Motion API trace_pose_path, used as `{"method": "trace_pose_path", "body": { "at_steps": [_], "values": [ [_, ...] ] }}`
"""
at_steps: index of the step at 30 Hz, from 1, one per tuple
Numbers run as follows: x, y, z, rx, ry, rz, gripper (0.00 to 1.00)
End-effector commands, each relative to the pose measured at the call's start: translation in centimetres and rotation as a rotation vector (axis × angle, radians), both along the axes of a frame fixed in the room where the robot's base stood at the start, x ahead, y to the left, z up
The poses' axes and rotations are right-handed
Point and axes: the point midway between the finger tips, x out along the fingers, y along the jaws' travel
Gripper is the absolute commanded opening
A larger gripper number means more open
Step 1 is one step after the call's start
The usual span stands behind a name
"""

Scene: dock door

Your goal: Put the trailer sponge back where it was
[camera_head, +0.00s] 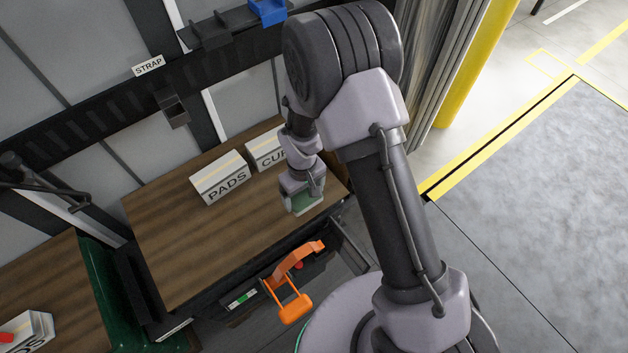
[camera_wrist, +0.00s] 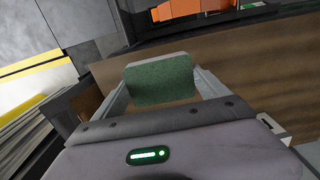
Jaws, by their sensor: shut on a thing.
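The green sponge (camera_wrist: 160,82) is held between the two fingers of my gripper (camera_wrist: 162,92) in the wrist view. In the head view my gripper (camera_head: 303,200) is at the right end of the wooden deck (camera_head: 170,250), with the greenish sponge (camera_head: 306,202) under it, partly hidden by the wrist. I cannot tell whether the sponge touches the wood.
White boxes marked PADS (camera_head: 220,178) and CUP, partly hidden (camera_head: 266,148), stand left of my gripper. An orange handled thing (camera_head: 290,285) sits in front of the deck. A dark rail (camera_head: 100,115) with a STRAP label (camera_head: 149,66) runs along the wall behind.

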Motion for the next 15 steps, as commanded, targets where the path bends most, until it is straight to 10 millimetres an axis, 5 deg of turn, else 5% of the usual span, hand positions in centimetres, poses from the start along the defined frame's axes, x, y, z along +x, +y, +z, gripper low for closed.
{"method": "trace_pose_path", "body": {
  "at_steps": [6,10,15],
  "values": [
    [6.0,-1.2,-0.8,0.001,-0.002,-0.002,0.47],
    [6.9,-1.4,-1.4,0.0,0.002,-0.001,0.47],
    [6.9,-1.4,-4.5,0.0,0.002,0.0,0.47]
  ]
}}
